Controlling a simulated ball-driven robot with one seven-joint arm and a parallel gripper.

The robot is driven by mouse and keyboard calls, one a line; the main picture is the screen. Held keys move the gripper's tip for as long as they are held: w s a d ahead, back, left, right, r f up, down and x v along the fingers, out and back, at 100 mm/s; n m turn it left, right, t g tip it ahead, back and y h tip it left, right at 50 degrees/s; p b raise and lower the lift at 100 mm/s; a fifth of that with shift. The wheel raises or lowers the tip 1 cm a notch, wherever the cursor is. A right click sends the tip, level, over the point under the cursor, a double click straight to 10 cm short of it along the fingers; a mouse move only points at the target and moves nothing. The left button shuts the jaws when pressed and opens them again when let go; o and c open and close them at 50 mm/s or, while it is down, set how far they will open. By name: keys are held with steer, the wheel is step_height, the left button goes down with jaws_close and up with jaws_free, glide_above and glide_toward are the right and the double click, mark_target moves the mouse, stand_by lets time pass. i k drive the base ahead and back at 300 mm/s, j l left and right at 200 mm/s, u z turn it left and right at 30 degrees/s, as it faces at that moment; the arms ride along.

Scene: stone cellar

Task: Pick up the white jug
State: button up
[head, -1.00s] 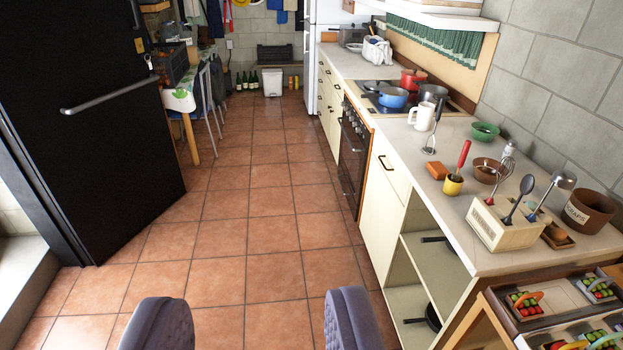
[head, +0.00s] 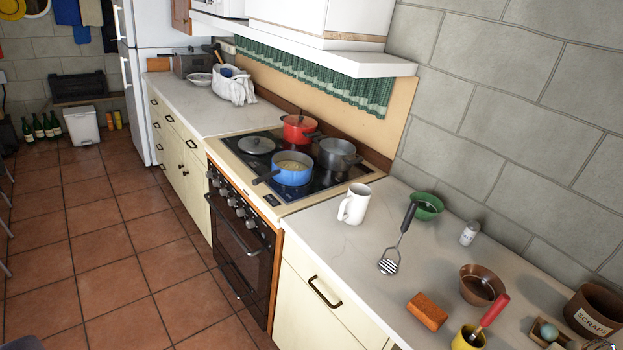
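The white jug (head: 357,204) stands upright on the pale worktop (head: 330,245), just right of the hob's near corner. Its handle is on the left side in the picture. A potato masher with a dark handle (head: 397,240) rests to its right, apart from it. The jug is in full view. My gripper is not in view.
A blue pan (head: 292,170), a red pot (head: 298,128) and a grey pot (head: 338,155) sit on the hob behind the jug. A green bowl (head: 426,206) and an orange-brown block (head: 427,311) are to its right. Tiled floor (head: 110,250) is clear at left.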

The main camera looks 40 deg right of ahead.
mark_target(353, 208)
steer(key=i+j+z, duration=0.2)
steer(key=i, duration=1.4)
steer(key=i+z, duration=0.8)
steer(key=i, duration=0.15)
steer(key=i+z, duration=0.2)
steer(key=z, duration=0.3)
steer(key=i+z, duration=0.2)
steer(key=z, duration=0.25)
steer(key=i+j+z, duration=0.1)
steer(key=z, duration=0.4)
steer(key=i, duration=0.1)
